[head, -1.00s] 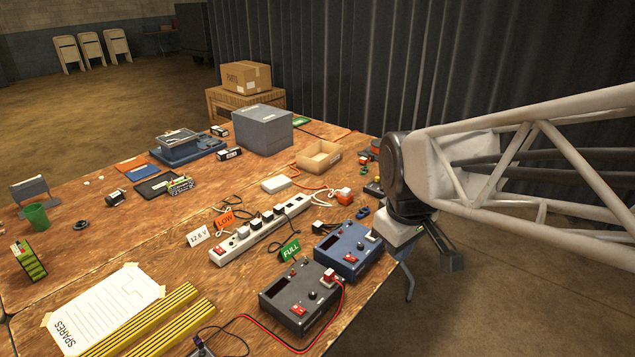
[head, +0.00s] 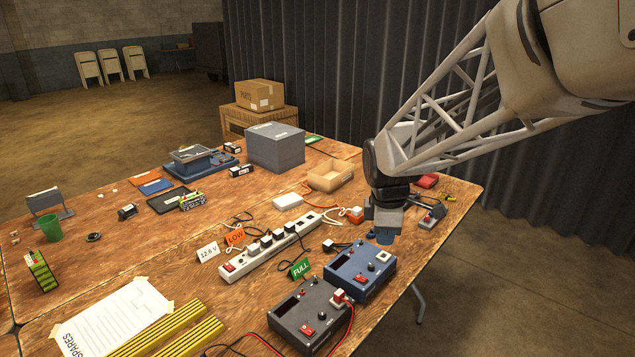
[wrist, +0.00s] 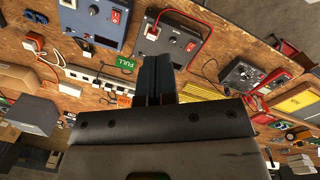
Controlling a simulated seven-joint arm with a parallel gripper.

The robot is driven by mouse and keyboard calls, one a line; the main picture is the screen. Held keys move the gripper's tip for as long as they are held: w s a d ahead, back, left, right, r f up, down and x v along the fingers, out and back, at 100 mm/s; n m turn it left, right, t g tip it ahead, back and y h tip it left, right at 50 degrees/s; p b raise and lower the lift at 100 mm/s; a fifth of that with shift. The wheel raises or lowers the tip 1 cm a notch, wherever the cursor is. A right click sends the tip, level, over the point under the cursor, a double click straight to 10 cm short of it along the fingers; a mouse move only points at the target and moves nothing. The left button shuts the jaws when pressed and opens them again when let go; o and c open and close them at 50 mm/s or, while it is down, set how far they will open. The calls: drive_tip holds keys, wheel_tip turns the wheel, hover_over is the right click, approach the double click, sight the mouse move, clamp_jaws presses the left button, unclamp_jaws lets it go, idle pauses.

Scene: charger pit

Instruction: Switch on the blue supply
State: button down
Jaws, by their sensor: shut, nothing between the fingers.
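The blue supply (head: 352,262) sits near the table's right edge, beside a dark grey supply (head: 305,312). Its front panel carries a dark display, a black knob, a pale socket block (head: 383,256) and a small red rocker switch (head: 360,280). In the wrist view the blue supply (wrist: 88,28) is at the top left, with its red switch (wrist: 116,16). My gripper (head: 384,238) is shut and empty, above the table just beyond the blue supply's far end. Its dark blue fingers (wrist: 156,80) show in the wrist view. Whether the switch is on cannot be told.
The grey supply has a red switch (head: 308,330) and red and black leads. A white power strip (head: 272,250) with plugs lies to the left, with a green FULL sign (head: 301,268) between.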

sight(361, 278)
drive_tip(key=w+f+n+g, duration=0.1)
drive_tip(key=w+f+n, duration=1)
drive_tip(key=w, duration=0.5)
drive_tip(key=shift+a+f+g, duration=0.3)
drive_tip(key=shift+a+f, duration=0.1)
drive_tip(key=shift+f, duration=0.25)
drive_tip(key=shift+w, duration=0.1)
drive_tip(key=shift+f, duration=0.1)
drive_tip(key=f, duration=0.9)
drive_tip(key=s+d+f, duration=0.1)
drive_tip(key=f, duration=0.3)
drive_tip(key=shift+s+d+f, duration=0.1)
drive_tip(key=shift+f, duration=0.25)
drive_tip(key=shift+f, duration=0.15)
drive_tip(key=shift+w+a+r, duration=0.3)
drive_tip(key=shift+w+a, duration=0.2)
